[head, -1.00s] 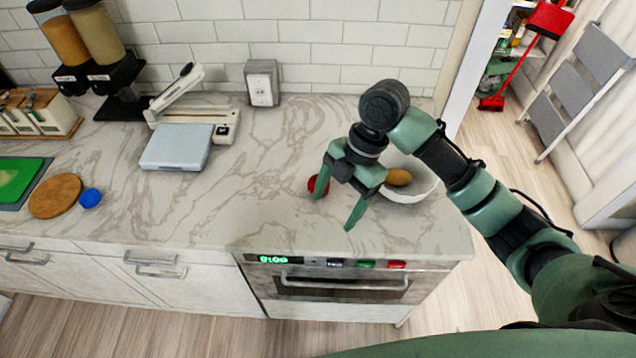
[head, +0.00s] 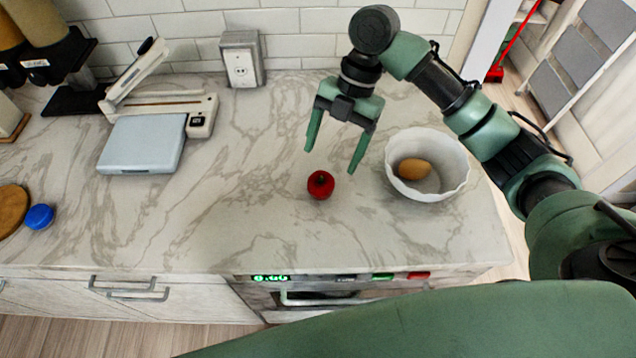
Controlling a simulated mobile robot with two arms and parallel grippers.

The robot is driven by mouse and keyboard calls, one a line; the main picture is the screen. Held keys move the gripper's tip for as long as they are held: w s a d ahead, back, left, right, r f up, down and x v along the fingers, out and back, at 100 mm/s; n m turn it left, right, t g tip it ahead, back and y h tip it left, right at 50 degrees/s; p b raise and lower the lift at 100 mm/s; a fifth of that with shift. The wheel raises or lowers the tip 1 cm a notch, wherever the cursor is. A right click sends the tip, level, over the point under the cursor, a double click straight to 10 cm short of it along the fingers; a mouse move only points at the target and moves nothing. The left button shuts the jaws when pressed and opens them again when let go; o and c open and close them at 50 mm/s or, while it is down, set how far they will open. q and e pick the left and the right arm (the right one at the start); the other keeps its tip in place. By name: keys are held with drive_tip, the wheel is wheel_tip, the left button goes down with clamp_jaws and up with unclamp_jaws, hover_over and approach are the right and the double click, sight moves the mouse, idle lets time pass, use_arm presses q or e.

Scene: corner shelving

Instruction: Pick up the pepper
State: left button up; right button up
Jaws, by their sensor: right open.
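A small red pepper (head: 320,185) with a dark stem sits on the marble countertop (head: 250,225), fully in view. My right gripper (head: 329,162) is open and empty. Its two green fingers point down and toward the front of the counter, and in the picture their tips are just above the pepper, one to its left and one to its right. The exact height of the fingertips over the counter cannot be told. My left gripper is not in view.
A white bowl (head: 460,185) holding a brown, rounded item (head: 414,168) stands right of the pepper. A flat grey scale (head: 142,145) and a white slicer-like device (head: 160,105) are at the left. A blue cap (head: 39,216) lies farther left.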

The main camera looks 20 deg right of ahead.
sight(322, 176)
drive_tip(key=p+x, duration=0.1)
drive_tip(key=x, duration=0.2)
drive_tip(key=shift+s+a+f+p, duration=0.25)
drive_tip(key=shift+p, duration=0.15)
drive_tip(key=x, duration=0.2)
drive_tip(key=p+x, duration=0.1)
drive_tip(key=shift+w+a+f, duration=0.1)
drive_tip(key=shift+w+f, duration=0.1)
drive_tip(key=shift+f, duration=0.25)
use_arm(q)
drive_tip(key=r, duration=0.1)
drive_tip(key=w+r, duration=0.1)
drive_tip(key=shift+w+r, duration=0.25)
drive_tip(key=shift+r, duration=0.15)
use_arm(e)
drive_tip(key=c, duration=1.4)
